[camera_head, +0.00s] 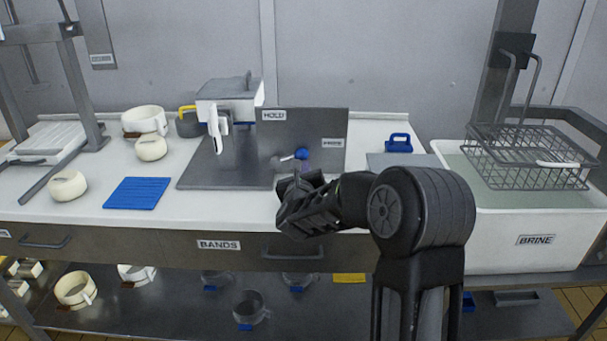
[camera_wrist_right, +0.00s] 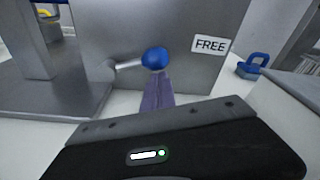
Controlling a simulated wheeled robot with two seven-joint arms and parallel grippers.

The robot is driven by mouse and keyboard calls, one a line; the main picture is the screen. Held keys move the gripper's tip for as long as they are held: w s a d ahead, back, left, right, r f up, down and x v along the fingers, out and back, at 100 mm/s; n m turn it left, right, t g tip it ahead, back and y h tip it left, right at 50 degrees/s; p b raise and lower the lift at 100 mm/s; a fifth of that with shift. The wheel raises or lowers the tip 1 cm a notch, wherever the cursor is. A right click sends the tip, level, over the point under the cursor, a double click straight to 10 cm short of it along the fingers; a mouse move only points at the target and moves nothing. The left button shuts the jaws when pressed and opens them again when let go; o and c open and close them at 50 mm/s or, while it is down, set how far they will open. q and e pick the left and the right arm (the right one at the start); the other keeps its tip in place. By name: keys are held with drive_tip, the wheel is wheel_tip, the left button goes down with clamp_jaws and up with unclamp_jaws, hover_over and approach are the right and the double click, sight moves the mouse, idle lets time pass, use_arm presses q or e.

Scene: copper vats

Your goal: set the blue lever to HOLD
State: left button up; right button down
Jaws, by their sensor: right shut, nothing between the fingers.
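The blue lever has a round blue knob (camera_head: 301,153) on a pale rod, in front of a grey upright plate (camera_head: 240,130). The rod points to the right, slightly up, toward the FREE label (camera_head: 333,143). The HOLD label (camera_head: 273,115) is at the plate's top edge. In the right wrist view the knob (camera_wrist_right: 154,58) is just beyond my fingertips, near the FREE label (camera_wrist_right: 210,45). My right gripper (camera_head: 287,178) is shut and empty, just below and in front of the knob; I cannot tell whether it touches. My left gripper is out of view.
A white press handle (camera_head: 216,130) stands left of the lever. A blue padlock-like block (camera_head: 398,143) sits to the right. A blue mat (camera_head: 137,193) and pale cheeses (camera_head: 67,186) lie left. A wire basket (camera_head: 530,160) hangs over the brine vat (camera_head: 535,255).

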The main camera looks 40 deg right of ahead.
sight(301, 150)
drive_tip(key=shift+w+d+f, duration=0.1)
drive_tip(key=shift+w+d, duration=0.35)
drive_tip(key=shift+r+n, duration=0.55)
drive_tip(key=shift+n, duration=0.05)
drive_tip(key=shift+w+a+r+n+h+b, duration=0.1)
drive_tip(key=shift+r+n+h+b, duration=0.2)
drive_tip(key=shift+r+n+b, duration=0.25)
drive_tip(key=n, duration=0.1)
drive_tip(key=r+n, duration=0.1)
drive_tip(key=a+r+n, duration=0.1)
drive_tip(key=shift+w, duration=0.3)
drive_tip(key=n, duration=0.1)
drive_tip(key=r+n, duration=0.1)
drive_tip(key=shift+w+a+r+n+h, duration=0.3)
drive_tip(key=shift+w+a+n+h, duration=0.05)
drive_tip(key=shift+a+h, duration=0.05)
drive_tip(key=n, duration=0.1)
drive_tip(key=a+r+n, duration=0.1)
drive_tip(key=shift+w+n, duration=0.3)
drive_tip(key=shift+w, duration=0.1)
drive_tip(key=shift+w+a+r+n+h, duration=0.2)
drive_tip(key=shift+w+a+n+h, duration=0.15)
drive_tip(key=shift+n, duration=0.35)
drive_tip(key=shift+w+a+r+b, duration=0.2)
drive_tip(key=shift+a+b, duration=0.2)
